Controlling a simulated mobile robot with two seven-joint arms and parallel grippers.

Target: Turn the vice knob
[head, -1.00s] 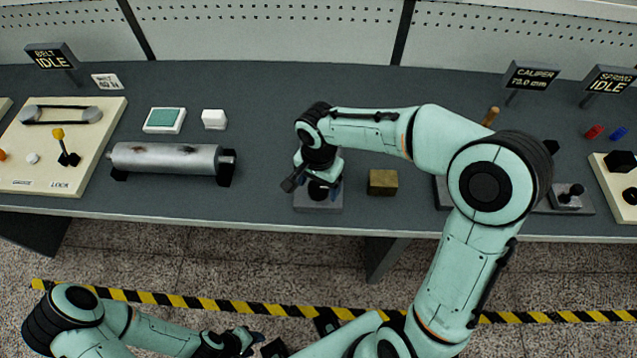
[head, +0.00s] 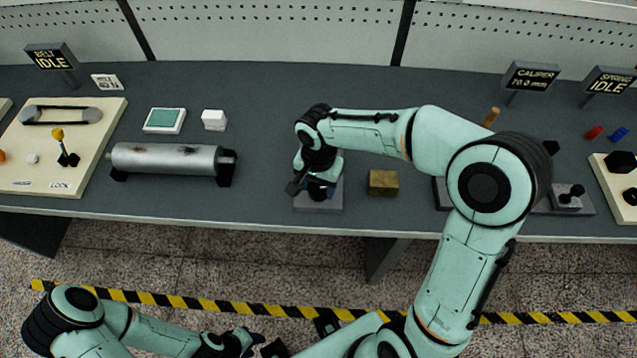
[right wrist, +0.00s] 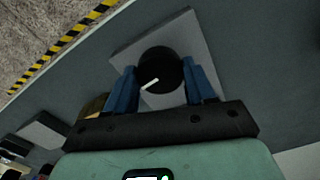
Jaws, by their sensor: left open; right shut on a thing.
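A round black knob (right wrist: 160,70) with a white pointer line stands on a square grey plate (right wrist: 190,30) in the right wrist view. The pointer line slants toward the lower left of the picture. My right gripper (right wrist: 162,84) has one blue finger on each side of the knob and is shut on it. In the head view the right gripper (head: 320,189) is over the same grey plate (head: 316,206) near the bench's front edge, and the knob is mostly hidden there. My left gripper (head: 248,341) is open and empty, low in front of the bench.
A brass-coloured block (head: 383,183) sits just right of the plate. A metal cylinder (head: 170,159) lies on supports to the left. A caliper sign (head: 530,77) stands at the back right. The bench is clear behind the plate.

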